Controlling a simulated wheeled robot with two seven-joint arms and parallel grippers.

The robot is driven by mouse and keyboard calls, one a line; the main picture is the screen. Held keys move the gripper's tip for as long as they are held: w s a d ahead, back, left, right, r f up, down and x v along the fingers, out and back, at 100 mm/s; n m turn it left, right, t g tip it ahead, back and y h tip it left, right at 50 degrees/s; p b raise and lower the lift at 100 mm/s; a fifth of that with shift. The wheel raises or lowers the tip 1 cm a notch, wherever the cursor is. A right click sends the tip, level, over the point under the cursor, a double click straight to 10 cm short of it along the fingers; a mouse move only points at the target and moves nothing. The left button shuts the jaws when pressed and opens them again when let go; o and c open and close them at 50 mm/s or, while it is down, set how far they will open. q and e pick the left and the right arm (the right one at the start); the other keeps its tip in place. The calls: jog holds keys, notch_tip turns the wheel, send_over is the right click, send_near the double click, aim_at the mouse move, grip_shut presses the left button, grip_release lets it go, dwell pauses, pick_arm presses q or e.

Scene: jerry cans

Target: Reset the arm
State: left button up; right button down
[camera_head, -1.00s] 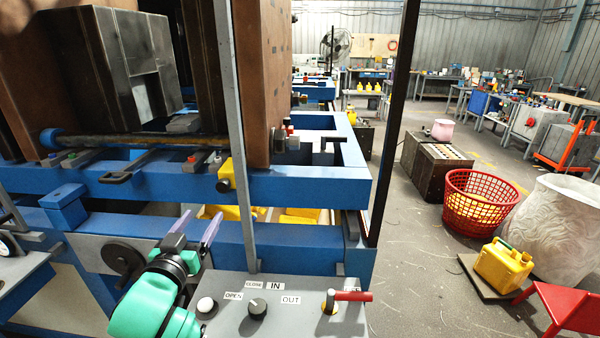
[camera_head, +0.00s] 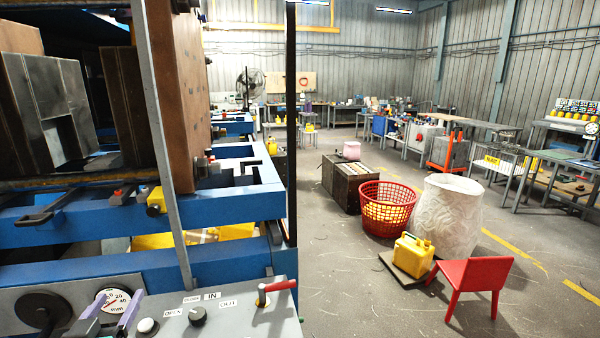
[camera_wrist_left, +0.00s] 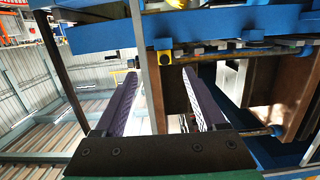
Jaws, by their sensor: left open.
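My left gripper (camera_head: 108,314) shows at the bottom left of the head view, beside the grey control panel (camera_head: 235,318). Its two purple fingers are apart and nothing is between them. In the left wrist view the gripper (camera_wrist_left: 157,85) is also open and empty, with the blue machine frame (camera_wrist_left: 100,35) beyond it. My right gripper is in neither view.
The blue machine (camera_head: 225,262) fills the left side. A red-handled lever (camera_head: 280,286) stands on the panel. A yellow jerry can (camera_head: 412,256), a red basket (camera_head: 387,208), a white bin (camera_head: 450,212) and a red chair (camera_head: 474,280) stand right. Open floor lies between.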

pick_arm(q)
jog(key=s+d+f+m+g+h, duration=0.2)
jog(key=s+d+f+g, duration=0.25)
jog(key=f, duration=0.35)
jog(key=s+d+f+m+g+h, duration=0.2)
jog(key=s+d+f+g, duration=0.15)
jog(key=d+f, duration=0.35)
jog(key=s+d+f+m+g+h, duration=0.2)
jog(key=s+d+f+g, duration=0.15)
jog(key=f, duration=0.55)
notch_tip(320, 180, down, 12)
jog(key=g, duration=0.1)
jog(key=s+a+f+g+b, duration=0.1)
jog(key=s+f, duration=0.3)
jog(key=f, duration=0.6)
jog(key=s+f+g, duration=0.1)
jog(key=s+f, duration=0.4)
jog(key=f, duration=0.5)
jog(key=s+a+f, duration=0.2)
jog(key=s+f, duration=0.4)
jog(key=s, duration=0.4)
jog(key=shift+a+y, duration=0.2)
jog(key=shift+y, duration=0.1)
